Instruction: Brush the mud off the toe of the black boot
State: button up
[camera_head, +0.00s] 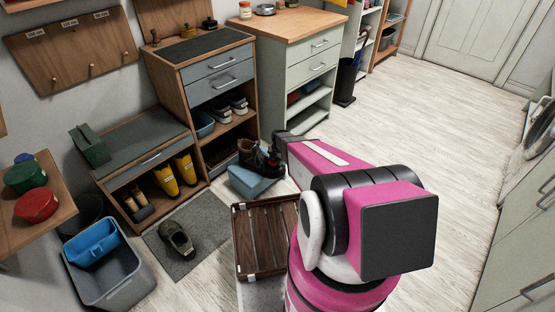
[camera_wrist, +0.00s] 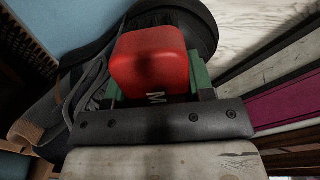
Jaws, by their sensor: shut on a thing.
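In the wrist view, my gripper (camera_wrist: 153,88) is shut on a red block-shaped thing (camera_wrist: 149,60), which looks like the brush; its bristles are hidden. The black boot (camera_wrist: 190,22) lies right behind and under it, with grey laces (camera_wrist: 92,80) to the left. The brush is over or against the boot's front; I cannot tell whether they touch. I cannot make out mud on the toe, part of which is covered.
A slatted wooden crate (camera_head: 262,240) stands in front of the stool, close to my arm. A grey mat (camera_head: 205,225) with a single shoe (camera_head: 177,239) lies to the left. Wooden shelving (camera_head: 214,165) with shoes stands behind. The floor (camera_head: 420,130) at right is clear.

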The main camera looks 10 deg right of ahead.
jog(key=shift+s+a+r, duration=0.1)
jog(key=shift+s+a, duration=0.65)
jog(key=shift+s, duration=0.35)
jog(key=shift+w+d, duration=0.35)
jog(key=shift+w, duration=0.2)
jog(key=shift+w+d, duration=0.35)
jog(key=shift+w, duration=0.2)
jog(key=shift+w+d, duration=0.85)
jog(key=shift+w, duration=0.3)
jog(key=shift+s+a, duration=0.65)
jog(key=shift+s, duration=0.35)
jog(key=shift+s+a+f, duration=0.15)
jog(key=shift+s+a, duration=0.3)
jog(key=shift+s, duration=0.2)
jog(key=shift+s+a+f, duration=0.1)
jog(key=shift+s+a, duration=0.35)
jog(key=shift+s, duration=0.15)
jog(key=shift+s+d+r, duration=0.1)
jog(key=shift+d+r, duration=0.1)
jog(key=shift+r, duration=1.55)
jog(key=shift+s+d+r, duration=0.1)
jog(key=shift+d+r, duration=0.05)
jog(key=shift+r, duration=1.6)
